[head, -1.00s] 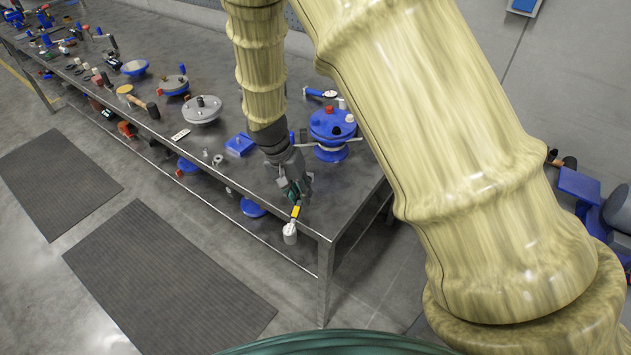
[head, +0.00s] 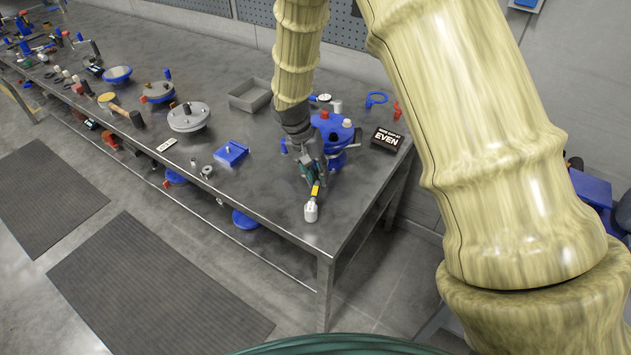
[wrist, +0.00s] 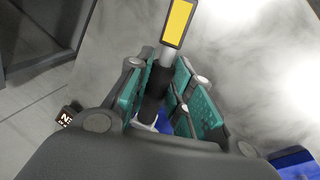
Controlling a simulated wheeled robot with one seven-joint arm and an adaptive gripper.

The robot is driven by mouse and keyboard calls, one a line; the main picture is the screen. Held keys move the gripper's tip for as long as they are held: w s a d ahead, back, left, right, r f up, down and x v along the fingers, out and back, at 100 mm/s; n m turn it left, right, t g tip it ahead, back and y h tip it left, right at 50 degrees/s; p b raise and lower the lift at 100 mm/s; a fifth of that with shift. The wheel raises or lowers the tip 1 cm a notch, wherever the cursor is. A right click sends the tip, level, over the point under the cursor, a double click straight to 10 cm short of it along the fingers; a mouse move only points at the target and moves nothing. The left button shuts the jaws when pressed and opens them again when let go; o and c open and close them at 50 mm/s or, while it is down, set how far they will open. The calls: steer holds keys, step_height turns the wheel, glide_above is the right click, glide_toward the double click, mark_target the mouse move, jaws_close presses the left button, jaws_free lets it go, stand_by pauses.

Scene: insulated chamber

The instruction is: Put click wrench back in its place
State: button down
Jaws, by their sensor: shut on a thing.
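My gripper (head: 314,174) is shut on the click wrench, which has a yellow label (head: 315,190) and a pale rounded end (head: 311,211). It hangs over the near right part of the bench, pale end toward the front edge. In the wrist view, the green finger pads of my gripper (wrist: 160,88) close on the wrench's black grip (wrist: 155,97), with the silver shaft and yellow label beyond. The far end of the wrench is out of that view. The wrench's place cannot be identified.
A blue round fixture (head: 337,127) stands just behind my gripper. A black sign reading EVEN (head: 387,139) is to its right, a grey tray (head: 250,95) behind left, and a blue block (head: 231,153) to the left. Bare bench (head: 270,205) lies at the front left.

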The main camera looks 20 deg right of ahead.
mark_target(317, 181)
steer(key=shift+a+b+x, duration=0.15)
steer(key=shift+b+x, duration=0.25)
steer(key=shift+x, duration=0.35)
steer(key=shift+a+b+x, duration=0.15)
steer(key=shift+b+x, duration=0.25)
steer(key=shift+x, duration=0.3)
steer(key=shift+w+f, duration=0.15)
steer(key=shift+f, duration=0.15)
steer(key=c, duration=1.3)
jaws_free()
steer(key=b+v, duration=0.3)
steer(key=v, duration=0.9)
